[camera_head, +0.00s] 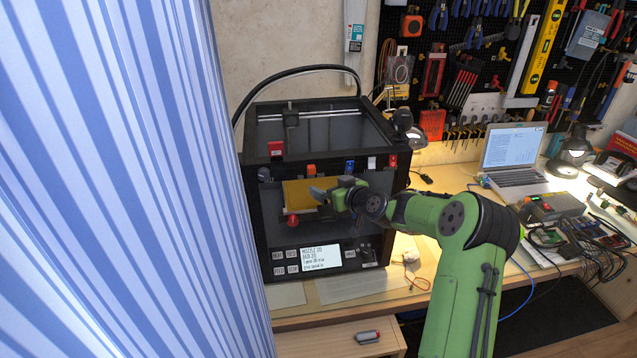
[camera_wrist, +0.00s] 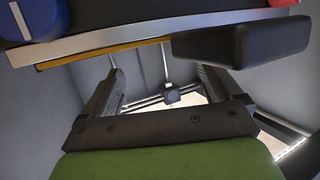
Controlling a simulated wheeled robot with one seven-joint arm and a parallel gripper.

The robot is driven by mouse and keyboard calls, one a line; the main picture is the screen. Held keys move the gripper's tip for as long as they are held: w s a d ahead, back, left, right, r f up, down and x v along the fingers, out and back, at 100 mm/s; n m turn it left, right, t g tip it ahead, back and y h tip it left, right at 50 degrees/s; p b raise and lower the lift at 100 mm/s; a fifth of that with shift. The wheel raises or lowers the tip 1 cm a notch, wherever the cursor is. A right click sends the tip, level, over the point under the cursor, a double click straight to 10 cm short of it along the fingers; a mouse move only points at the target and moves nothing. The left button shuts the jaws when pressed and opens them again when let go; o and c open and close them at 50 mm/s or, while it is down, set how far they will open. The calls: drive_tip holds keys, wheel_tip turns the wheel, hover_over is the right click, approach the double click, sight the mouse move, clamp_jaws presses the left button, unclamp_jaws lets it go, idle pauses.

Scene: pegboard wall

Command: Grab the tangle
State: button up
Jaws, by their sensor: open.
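No tangle can be clearly made out in either view. The black box-shaped 3D printer (camera_head: 255,225) stands on the desk, with a yellow panel (camera_head: 298,192) in its front opening. My gripper (camera_head: 318,195) is at that opening, in front of the yellow panel. In the wrist view my gripper (camera_wrist: 163,82) has its two dark fingers spread apart with nothing held between them. Beyond the fingers are grey printer walls, thin rods and a small dark block (camera_wrist: 171,95). The yellow edge (camera_wrist: 105,51) and a black block (camera_wrist: 240,43) are close above the fingers.
A blue knob (camera_wrist: 28,18) sits at the wrist view's upper left. A striped blue curtain (camera_head: 130,180) fills the head view's left side. A laptop (camera_head: 514,152) and electronics (camera_head: 575,235) crowd the desk at right. An orange wire (camera_head: 415,282) lies beside the printer.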

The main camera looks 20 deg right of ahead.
sight(323, 183)
drive_tip(key=x, duration=0.4)
drive_tip(key=shift+w+f, duration=0.2)
drive_tip(key=shift+w, duration=0.15)
drive_tip(key=shift+s+r, duration=0.1)
drive_tip(key=shift+s, duration=0.05)
drive_tip(key=shift+c, duration=0.3)
drive_tip(key=c, duration=1)
drive_tip(key=shift+c, duration=0.2)
